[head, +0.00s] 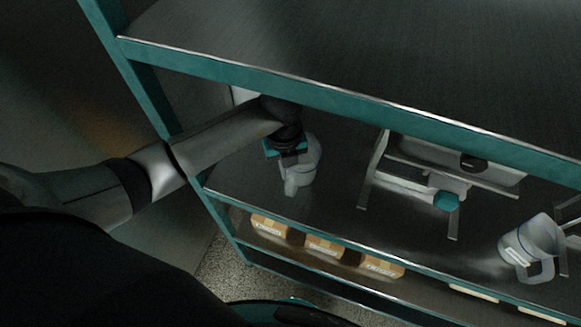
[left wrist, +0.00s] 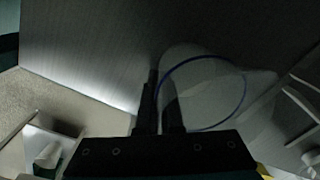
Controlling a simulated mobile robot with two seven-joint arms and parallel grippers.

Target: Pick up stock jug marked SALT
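A pale, translucent jug (head: 306,168) stands on the middle shelf, in the left half of the head view. My left gripper (head: 287,148) is over its far left side and hides part of it. In the left wrist view the jug's blue rim line (left wrist: 246,92) shows just right of the fingers (left wrist: 161,92). The fingers are close together and overlap the jug's left side; I cannot tell whether they grip its wall. A second pale jug (head: 530,243) stands at the right. No SALT marking is legible on either jug. My right gripper is not in view.
The teal-edged upper shelf (head: 400,50) lies above the arm. A metal stand with a teal knob (head: 446,201) is between the two jugs. Several brown boxes (head: 325,245) sit on the lower shelf. A teal post (head: 150,95) rises at the left.

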